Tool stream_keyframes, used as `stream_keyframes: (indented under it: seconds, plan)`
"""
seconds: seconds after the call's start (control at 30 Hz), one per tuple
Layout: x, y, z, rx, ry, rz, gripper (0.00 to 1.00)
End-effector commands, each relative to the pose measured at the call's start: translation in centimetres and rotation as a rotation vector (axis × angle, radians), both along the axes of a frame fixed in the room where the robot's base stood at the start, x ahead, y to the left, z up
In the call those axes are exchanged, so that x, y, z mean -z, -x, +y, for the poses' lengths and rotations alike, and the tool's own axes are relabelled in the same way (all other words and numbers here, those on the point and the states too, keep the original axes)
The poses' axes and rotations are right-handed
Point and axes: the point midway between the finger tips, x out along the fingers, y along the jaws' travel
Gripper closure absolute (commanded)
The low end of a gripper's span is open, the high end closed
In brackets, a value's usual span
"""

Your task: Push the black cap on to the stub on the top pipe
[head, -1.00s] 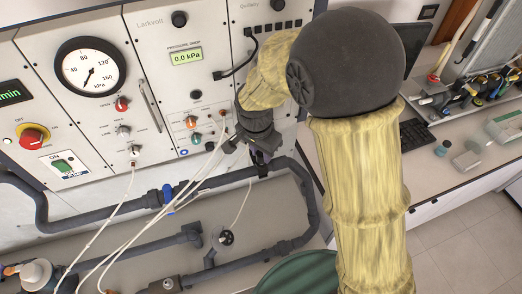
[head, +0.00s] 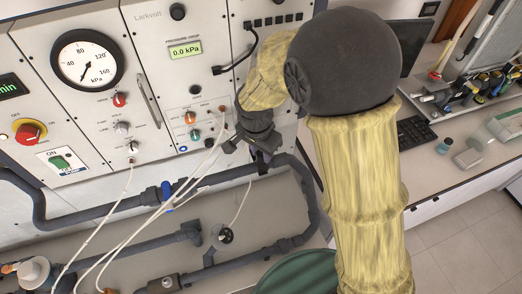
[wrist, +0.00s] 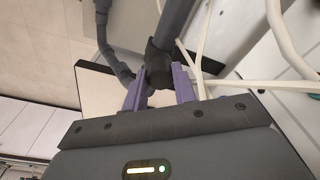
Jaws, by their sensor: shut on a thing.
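My gripper (head: 262,158) is at the top pipe (head: 238,174), in front of the panel's lower edge. In the wrist view its two purple fingers (wrist: 158,92) stand either side of a small dark piece (wrist: 157,78), which looks like the black cap. The fingers are shut on it. A dark fitting on the top pipe (wrist: 176,22) lies right at the fingertips in the wrist view. The stub itself is not clearly visible, and I cannot tell whether the cap touches it or sits on it. In the head view the cap is mostly hidden by my gripper.
White tubes (head: 98,222) hang from the panel across the pipes. A blue-handled valve (head: 168,194) is on the top pipe to the left. A lower pipe (head: 140,246) runs beneath. A thin white cord hangs to a round dark fitting (head: 225,236). A bench (head: 440,180) stands right.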

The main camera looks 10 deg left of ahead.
Motion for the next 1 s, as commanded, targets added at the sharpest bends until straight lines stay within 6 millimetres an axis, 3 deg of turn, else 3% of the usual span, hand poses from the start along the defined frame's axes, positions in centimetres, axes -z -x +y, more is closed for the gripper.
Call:
stream_keyframes:
  seconds: [0.3,0.33,0.43,0.77,1.0]
  plan:
    - [0.0,0.0,0.0,0.0,0.0,0.0,0.94]
    - [0.0,0.0,0.0,0.0,0.0,0.0,0.67]
    - [0.0,0.0,0.0,0.0,0.0,0.0,0.47]
    - [-0.2,0.0,0.0,0.0,0.0,0.0,0.47]
    - [-2.5,0.2,0.2,-0.001,-0.004,-0.004,0.47]
